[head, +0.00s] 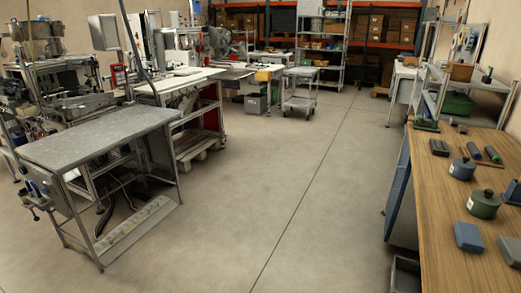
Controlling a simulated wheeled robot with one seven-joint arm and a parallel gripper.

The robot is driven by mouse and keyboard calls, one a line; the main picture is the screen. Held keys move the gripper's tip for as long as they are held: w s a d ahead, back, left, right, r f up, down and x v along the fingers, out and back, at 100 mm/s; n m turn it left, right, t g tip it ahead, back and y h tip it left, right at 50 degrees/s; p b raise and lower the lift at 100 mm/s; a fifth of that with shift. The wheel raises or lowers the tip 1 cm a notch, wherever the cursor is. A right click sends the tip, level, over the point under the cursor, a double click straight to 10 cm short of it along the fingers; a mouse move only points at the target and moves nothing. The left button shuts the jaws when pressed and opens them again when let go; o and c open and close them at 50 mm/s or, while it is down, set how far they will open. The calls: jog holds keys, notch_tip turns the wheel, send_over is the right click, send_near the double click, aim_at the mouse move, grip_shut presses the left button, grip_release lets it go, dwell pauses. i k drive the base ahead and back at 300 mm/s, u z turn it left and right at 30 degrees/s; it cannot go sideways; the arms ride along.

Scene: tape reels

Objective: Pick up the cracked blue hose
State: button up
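I cannot make out a cracked blue hose for certain. Small items stand on the wooden bench (440,210) at the right. Two short dark cylinders (493,155) lie near its far part; their material and any cracks are too small to tell. A blue lidded pot (462,169) stands in front of them, and a green lidded pot (484,204) stands nearer. A blue block (468,237) lies closest to me, beside a grey-blue block (510,250). My gripper is not in view.
A metal worktable (100,135) stands at the left, with machines behind it. A wheeled cart (300,90) and stocked shelves (380,30) stand at the back. A grey bin (404,275) sits by the bench's near left side. The concrete floor (290,190) between is clear.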

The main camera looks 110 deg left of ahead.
aim_at(41, 200)
jog(key=z, duration=0.05)
jog(key=k, duration=2.05)
jog(key=u, duration=5.4)
jog(key=i, duration=0.55)
jog(key=u, duration=0.85)
jog(key=i, duration=1.5)
jog(key=u, duration=0.1)
